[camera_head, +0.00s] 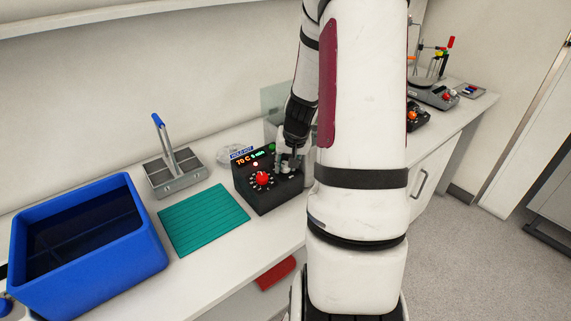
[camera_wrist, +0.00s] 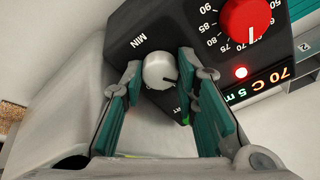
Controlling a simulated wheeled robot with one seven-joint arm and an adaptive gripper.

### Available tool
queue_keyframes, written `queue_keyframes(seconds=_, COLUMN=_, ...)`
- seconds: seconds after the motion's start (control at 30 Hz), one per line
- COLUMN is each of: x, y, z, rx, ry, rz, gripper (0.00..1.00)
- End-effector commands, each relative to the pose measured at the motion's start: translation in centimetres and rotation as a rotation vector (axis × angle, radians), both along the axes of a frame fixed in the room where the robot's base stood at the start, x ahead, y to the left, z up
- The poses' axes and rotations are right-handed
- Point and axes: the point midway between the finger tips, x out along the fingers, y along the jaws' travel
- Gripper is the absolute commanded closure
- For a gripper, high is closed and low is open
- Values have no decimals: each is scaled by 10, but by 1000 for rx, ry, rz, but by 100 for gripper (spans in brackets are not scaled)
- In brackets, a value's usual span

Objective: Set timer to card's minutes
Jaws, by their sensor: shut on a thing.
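The black control box (camera_head: 262,200) stands on the bench, with a red temperature knob (camera_head: 261,177) on its front. Its display (camera_wrist: 258,86) reads 70 C and 5 min. In the wrist view the red knob (camera_wrist: 248,18) sits at upper right beside a lit red lamp (camera_wrist: 240,72). A light grey timer knob (camera_wrist: 160,70) with a dark pointer mark is beside the printed word MIN. My gripper (camera_wrist: 162,78) has its two teal-padded fingers on either side of this grey knob, shut on it. No card with minutes can be made out.
A teal ribbed mat (camera_head: 203,220) lies left of the box. A blue bin (camera_head: 90,238) is at the far left, and a grey rack with a blue-topped tool (camera_head: 176,172) stands behind the mat. My arm hides the bench right of the box.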

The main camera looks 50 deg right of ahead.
Motion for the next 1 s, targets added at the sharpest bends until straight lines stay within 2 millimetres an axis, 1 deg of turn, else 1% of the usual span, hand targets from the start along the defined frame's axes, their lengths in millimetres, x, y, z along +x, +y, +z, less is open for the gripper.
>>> queue_keyframes(seconds=0.2, x=3, y=0, z=0, rx=48, ry=-14, rz=-196, gripper=100)
queue_keyframes(seconds=0.7, x=3, y=1, z=1, rx=167, ry=-41, rz=-652, gripper=100)
queue_keyframes(seconds=1.0, x=3, y=0, z=1, rx=229, ry=-56, rz=-888, gripper=100)
